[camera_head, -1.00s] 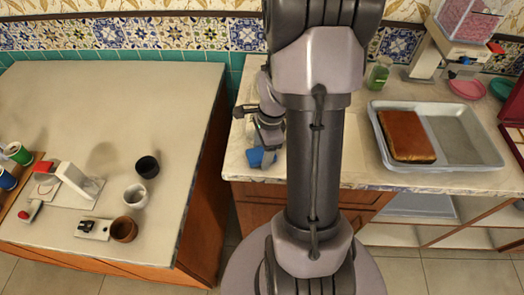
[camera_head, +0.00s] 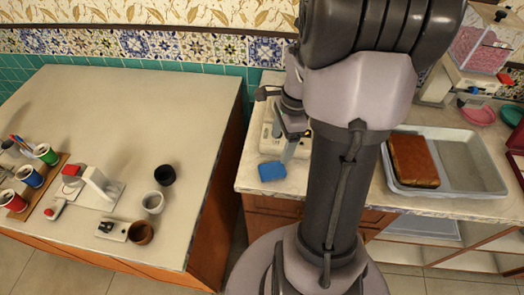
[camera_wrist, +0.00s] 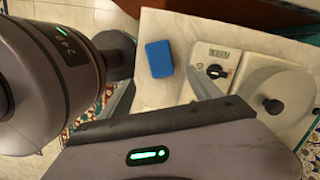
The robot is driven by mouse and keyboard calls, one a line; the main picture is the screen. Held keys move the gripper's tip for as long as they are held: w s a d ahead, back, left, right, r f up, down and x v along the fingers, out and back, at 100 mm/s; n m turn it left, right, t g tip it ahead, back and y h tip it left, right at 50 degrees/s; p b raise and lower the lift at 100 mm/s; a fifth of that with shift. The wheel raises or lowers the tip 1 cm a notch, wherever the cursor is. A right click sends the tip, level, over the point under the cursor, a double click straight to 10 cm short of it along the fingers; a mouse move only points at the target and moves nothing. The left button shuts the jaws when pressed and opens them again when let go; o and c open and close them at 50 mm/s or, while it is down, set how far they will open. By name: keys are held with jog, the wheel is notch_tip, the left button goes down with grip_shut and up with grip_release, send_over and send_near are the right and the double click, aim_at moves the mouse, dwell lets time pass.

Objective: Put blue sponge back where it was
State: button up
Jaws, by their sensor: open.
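The blue sponge (camera_head: 272,171) lies on the right-hand counter (camera_head: 255,183), near its front left corner. It also shows in the wrist view (camera_wrist: 159,58), flat on the pale surface just beyond my fingertips. My gripper (camera_head: 288,152) is just behind and to the right of the sponge in the head view. In the wrist view its two fingers (camera_wrist: 163,86) are spread apart with nothing between them. The sponge appears clear of both fingers. My arm hides part of the counter in the head view.
A pale appliance with a dial (camera_wrist: 217,70) and a round metal lid (camera_wrist: 270,100) stands close beside my right finger. A tray (camera_head: 463,160) with a brown block (camera_head: 412,160) is farther right. A gap separates this counter from the left one (camera_head: 130,100).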

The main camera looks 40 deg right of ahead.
jog(key=w+a+r+n+t+h, duration=0.1)
jog(key=a+r+n+t, duration=0.2)
jog(key=a+r+n, duration=0.95)
jog(key=s+a+r+n+t+b, duration=0.1)
jog(key=s+a+n, duration=0.2)
jog(key=a, duration=0.3)
jog(key=s+a+n+t+y+b, duration=0.1)
jog(key=s+a+n, duration=0.2)
jog(key=a, duration=0.4)
jog(key=shift+s+a+r, duration=0.2)
jog(key=shift+s+r, duration=0.15)
jog(key=shift+s, duration=0.2)
jog(key=shift+n, duration=0.25)
